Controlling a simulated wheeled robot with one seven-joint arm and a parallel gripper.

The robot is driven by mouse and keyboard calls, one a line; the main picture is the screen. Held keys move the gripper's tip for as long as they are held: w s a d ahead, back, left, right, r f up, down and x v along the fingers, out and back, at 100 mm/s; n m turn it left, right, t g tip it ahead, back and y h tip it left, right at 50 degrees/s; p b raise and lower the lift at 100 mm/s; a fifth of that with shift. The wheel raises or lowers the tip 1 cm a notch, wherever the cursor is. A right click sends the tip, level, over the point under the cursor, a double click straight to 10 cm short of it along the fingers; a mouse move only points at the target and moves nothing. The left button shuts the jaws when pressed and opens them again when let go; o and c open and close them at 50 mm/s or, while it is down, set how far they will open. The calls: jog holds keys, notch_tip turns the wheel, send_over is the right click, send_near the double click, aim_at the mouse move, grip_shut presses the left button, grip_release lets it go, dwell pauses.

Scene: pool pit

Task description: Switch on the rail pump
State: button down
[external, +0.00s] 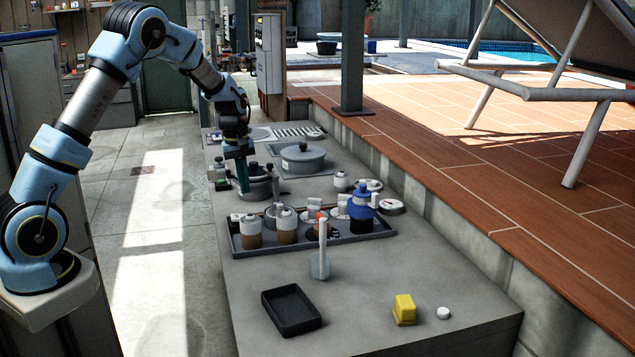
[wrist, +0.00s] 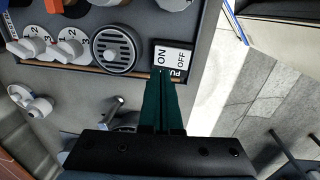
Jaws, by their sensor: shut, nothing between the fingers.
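The rail pump switch (wrist: 172,56) is a white and black plate marked ON and OFF, with a partly hidden PU label beside it. It sits at a corner of the grey rail tray (wrist: 150,15) in the wrist view. Which side is pressed I cannot tell. My gripper (wrist: 161,74) has teal fingers, shut and empty, with the tips overlapping the plate's lower edge near the ON half. Contact cannot be told. In the external view my gripper (external: 241,190) points down near the far left end of the tray.
A round grille (wrist: 115,50) and white numbered dials (wrist: 70,45) lie beside the switch. Pots (external: 303,160), jars (external: 287,228) and a blue bottle (external: 361,207) crowd the counter. A black tray (external: 290,310) and yellow block (external: 404,309) are nearer. The aisle at left is open.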

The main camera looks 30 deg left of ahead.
notch_tip(320, 180, up, 8)
jog(key=b, duration=0.1)
jog(key=shift+w+d+f+b, duration=0.15)
jog(key=shift+w+d+b, duration=0.2)
jog(key=shift+d, duration=0.05)
jog(key=s+f+m, duration=0.3)
jog(key=s, duration=0.6)
jog(key=s+a+f+m, duration=0.1)
jog(key=s+f+m, duration=0.1)
jog(key=s, duration=0.7)
jog(key=s+f+m, duration=0.3)
jog(key=s+m, duration=0.2)
jog(key=s, duration=0.5)
jog(key=shift+a+f+t+y, duration=0.25)
jog(key=shift+f+t+y, duration=0.05)
jog(key=shift+f+t, duration=0.1)
jog(key=c, duration=1.6)
grip_release()
jog(key=shift+w, duration=0.1)
